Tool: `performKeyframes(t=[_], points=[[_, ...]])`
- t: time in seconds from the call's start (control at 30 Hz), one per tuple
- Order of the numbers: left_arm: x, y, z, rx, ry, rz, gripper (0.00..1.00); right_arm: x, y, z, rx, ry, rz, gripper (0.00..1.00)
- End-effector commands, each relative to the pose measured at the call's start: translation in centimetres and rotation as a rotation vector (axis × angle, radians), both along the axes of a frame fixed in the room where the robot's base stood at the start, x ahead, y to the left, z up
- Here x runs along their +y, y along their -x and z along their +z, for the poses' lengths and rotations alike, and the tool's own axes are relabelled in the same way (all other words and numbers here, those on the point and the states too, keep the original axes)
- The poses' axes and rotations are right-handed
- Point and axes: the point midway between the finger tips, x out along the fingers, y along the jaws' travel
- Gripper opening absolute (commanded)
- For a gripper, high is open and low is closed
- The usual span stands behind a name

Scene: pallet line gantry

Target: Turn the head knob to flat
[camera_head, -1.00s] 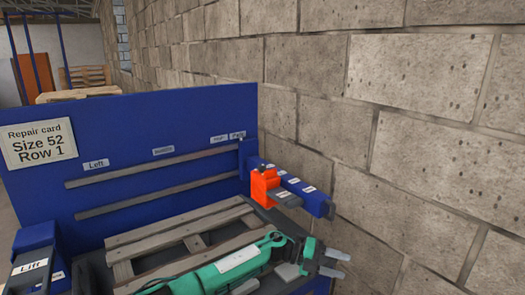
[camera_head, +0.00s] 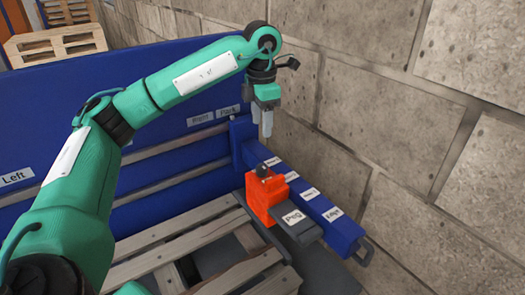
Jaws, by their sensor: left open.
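The orange head (camera_head: 262,195) sits on the blue beam (camera_head: 310,200) by the wall. A small dark knob (camera_head: 263,170) stands on top of the head; which way it is set is too small to tell. A grey block (camera_head: 296,224) with a white label sticks out from the head's front. My left gripper (camera_head: 266,130) points down, open and empty, above and behind the knob, apart from it in the picture. My right gripper is not in view.
Several white labels run along the beam; one reads Edge (camera_head: 333,214). A wooden pallet (camera_head: 190,240) lies below, left of the head. A blue panel (camera_head: 60,130) stands behind, and a block wall (camera_head: 400,110) closes off the right side.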

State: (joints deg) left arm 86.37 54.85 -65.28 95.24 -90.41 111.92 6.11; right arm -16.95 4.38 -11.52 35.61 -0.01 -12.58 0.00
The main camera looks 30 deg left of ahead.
Motion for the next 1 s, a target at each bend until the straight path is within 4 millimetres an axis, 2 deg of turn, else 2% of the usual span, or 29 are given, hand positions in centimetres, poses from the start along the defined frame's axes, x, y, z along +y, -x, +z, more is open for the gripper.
performKeyframes(t=[0.1, 0.23, 0.4, 0.6, 0.8, 1.0], points=[[0.1, 0.1, -1.6, 0.006, 0.000, 0.001, 0.53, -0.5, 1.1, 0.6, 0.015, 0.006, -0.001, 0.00], [0.0, 0.1, -4.2, 0.008, 0.001, 0.000, 0.53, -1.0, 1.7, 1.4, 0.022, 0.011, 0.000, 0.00], [0.0, 0.1, -7.8, 0.007, 0.003, 0.000, 0.53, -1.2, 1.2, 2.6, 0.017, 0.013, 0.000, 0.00], [0.0, 0.1, -11.3, 0.004, 0.003, -0.001, 0.53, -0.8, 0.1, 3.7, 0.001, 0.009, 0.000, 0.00], [-0.1, 0.0, -13.0, 0.003, 0.004, 0.000, 0.53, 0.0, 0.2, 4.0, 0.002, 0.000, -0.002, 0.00], [0.0, 0.0, -13.3, 0.002, 0.005, 0.000, 0.53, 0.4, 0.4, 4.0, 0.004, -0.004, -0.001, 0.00]])
